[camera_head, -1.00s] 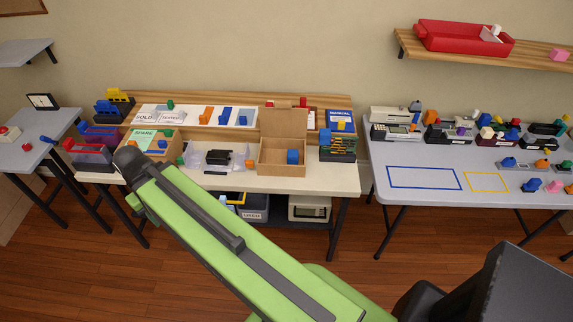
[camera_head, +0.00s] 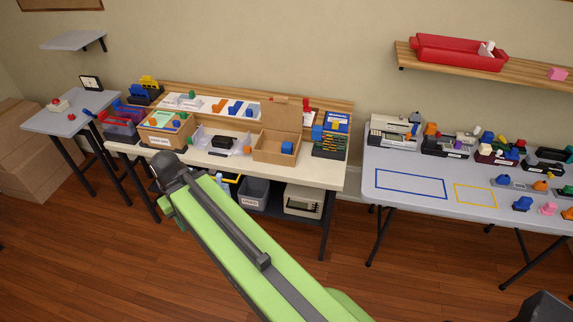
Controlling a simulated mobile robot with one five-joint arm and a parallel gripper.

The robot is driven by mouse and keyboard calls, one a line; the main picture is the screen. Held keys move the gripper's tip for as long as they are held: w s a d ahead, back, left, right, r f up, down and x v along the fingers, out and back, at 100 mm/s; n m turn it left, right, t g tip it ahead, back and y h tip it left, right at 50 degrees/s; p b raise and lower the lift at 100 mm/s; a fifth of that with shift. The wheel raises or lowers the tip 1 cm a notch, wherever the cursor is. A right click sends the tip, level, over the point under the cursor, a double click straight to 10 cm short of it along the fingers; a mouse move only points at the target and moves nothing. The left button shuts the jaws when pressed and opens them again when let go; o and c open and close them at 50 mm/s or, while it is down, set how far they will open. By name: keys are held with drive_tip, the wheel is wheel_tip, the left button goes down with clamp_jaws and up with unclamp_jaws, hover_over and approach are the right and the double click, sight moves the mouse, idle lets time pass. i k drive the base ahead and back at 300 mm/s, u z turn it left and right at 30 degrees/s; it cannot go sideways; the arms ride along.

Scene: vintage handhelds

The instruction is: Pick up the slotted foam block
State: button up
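I cannot pick out the slotted foam block for certain. A small dark block (camera_head: 222,143) lies on the middle workbench (camera_head: 320,173), left of the open cardboard box, and may be it; its slots are too small to see. My green arm reaches up from the bottom of the view and ends in a dark joint in front of the workbench's front edge. My gripper does not show past that joint, so its state is hidden.
An open cardboard box (camera_head: 270,152) holds a blue piece. A cardboard bin (camera_head: 160,136) stands left on the bench. A grey table (camera_head: 380,210) with taped outlines and several handhelds stands right. A red tray (camera_head: 455,55) sits on the wall shelf. Floor before the tables is clear.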

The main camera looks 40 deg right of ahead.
sight(288, 148)
drive_tip(key=z, duration=0.2)
drive_tip(key=i, duration=0.8)
drive_tip(key=u, duration=0.2)
drive_tip(key=k, duration=0.85)
drive_tip(key=z, duration=0.15)
drive_tip(key=i, duration=1.4)
drive_tip(key=u, duration=0.05)
